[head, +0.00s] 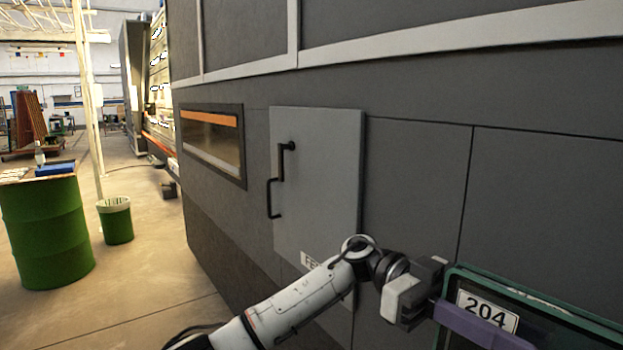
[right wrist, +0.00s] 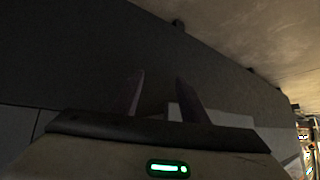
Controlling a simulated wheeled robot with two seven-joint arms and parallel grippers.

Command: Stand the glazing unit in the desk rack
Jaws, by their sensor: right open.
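The glazing unit (head: 487,311), a dark glass pane with a green edge and a white "204" label, shows at the lower right of the head view. Its lower and right parts are cut off by the frame. My left gripper (head: 490,332) has a purple finger lying across the front of the pane below the label; the other finger is hidden behind it. It appears shut on the unit, held off the floor in front of the dark machine. My right gripper (right wrist: 160,82) shows in the right wrist view with its fingers apart and nothing between them. The desk rack is not visible.
A large dark grey machine (head: 415,190) with a grey handled door (head: 318,180) and an orange-edged window (head: 212,145) stands close ahead. At left are a green drum (head: 48,230) with a blue item (head: 55,169) on top and a green bin (head: 116,222). The left floor has free room.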

